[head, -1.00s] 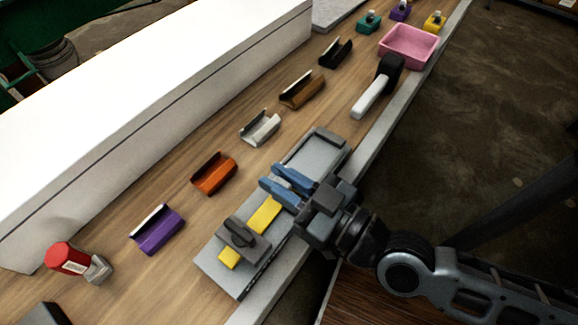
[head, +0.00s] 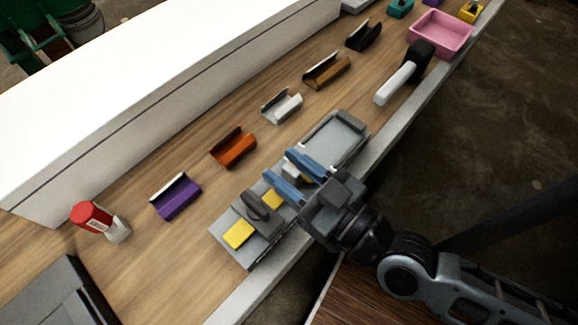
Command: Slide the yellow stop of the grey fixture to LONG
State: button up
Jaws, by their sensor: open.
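The grey fixture (head: 222,231) lies along the front edge of the bench. Its yellow stop shows as a yellow bar (head: 239,234) running under a dark grey bracket with a knob (head: 262,206). One yellow part shows on the lower-left side of the bracket and a shorter part on the upper-right side, close to my gripper. My gripper (head: 281,165) has two blue fingers, spread apart over the middle of the fixture. A small pale piece shows between the fingers; I cannot tell whether they touch it. No LONG marking is legible.
Purple (head: 177,200), orange (head: 232,150), white, brown and black channel pieces lie in a row behind the fixture. A black-and-white tool (head: 395,84) and a pink tray (head: 441,37) lie at upper right. A long white duct (head: 150,105) backs the bench.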

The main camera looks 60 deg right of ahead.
jog(key=b+v, duration=0.1)
jog(key=v, duration=0.6)
jog(key=shift+s, duration=0.35)
jog(key=shift+s, duration=0.1)
